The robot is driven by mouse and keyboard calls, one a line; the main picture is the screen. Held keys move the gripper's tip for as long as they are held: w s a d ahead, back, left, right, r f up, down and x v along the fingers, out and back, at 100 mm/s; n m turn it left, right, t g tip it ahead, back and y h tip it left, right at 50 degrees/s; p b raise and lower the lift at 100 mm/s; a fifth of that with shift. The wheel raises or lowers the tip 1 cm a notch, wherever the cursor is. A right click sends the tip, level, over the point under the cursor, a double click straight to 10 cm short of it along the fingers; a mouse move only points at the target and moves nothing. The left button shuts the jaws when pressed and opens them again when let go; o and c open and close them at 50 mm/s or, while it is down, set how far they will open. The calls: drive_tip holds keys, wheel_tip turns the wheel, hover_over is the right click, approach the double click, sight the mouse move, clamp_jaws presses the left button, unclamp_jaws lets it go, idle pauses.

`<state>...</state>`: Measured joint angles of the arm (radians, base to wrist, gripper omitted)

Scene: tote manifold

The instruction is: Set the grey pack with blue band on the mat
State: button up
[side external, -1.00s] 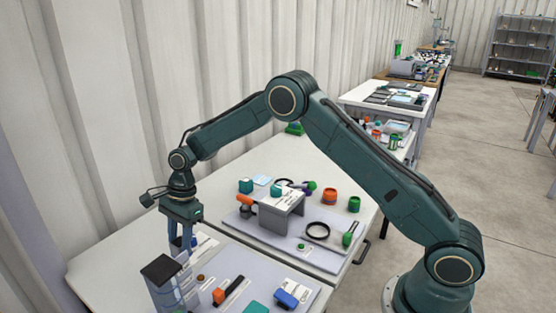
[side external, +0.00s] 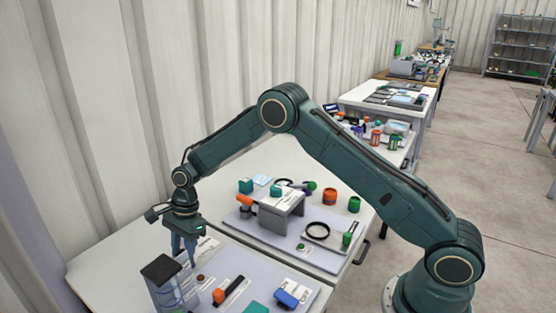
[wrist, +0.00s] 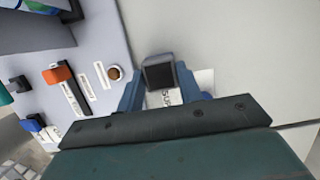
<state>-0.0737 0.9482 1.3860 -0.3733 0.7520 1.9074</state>
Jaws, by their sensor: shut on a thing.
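My gripper (side external: 186,258) points down over the left part of the front bench, just behind the clear bin with a dark lid. In the wrist view, my gripper (wrist: 160,88) has its two blue fingers on either side of a small dark grey block-like pack (wrist: 159,73), and it is shut on it. I cannot make out a blue band on it. A white printed label (wrist: 166,98) shows beneath the fingers. A pale lavender-grey mat (side external: 243,270) lies on the front bench. I cannot tell whether the pack touches the surface below.
The dark-lidded bin (side external: 162,270) stands close to the gripper. An orange-and-black tool (side external: 228,291), a blue item (side external: 293,293) and a teal block (side external: 255,307) lie on the front mat. A grey raised stand (side external: 281,215) is behind, on another mat.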

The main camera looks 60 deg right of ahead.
drive_tip(key=o, duration=1)
drive_tip(key=v, duration=1.2)
drive_tip(key=shift+r, duration=0.15)
drive_tip(key=shift+d, duration=0.1)
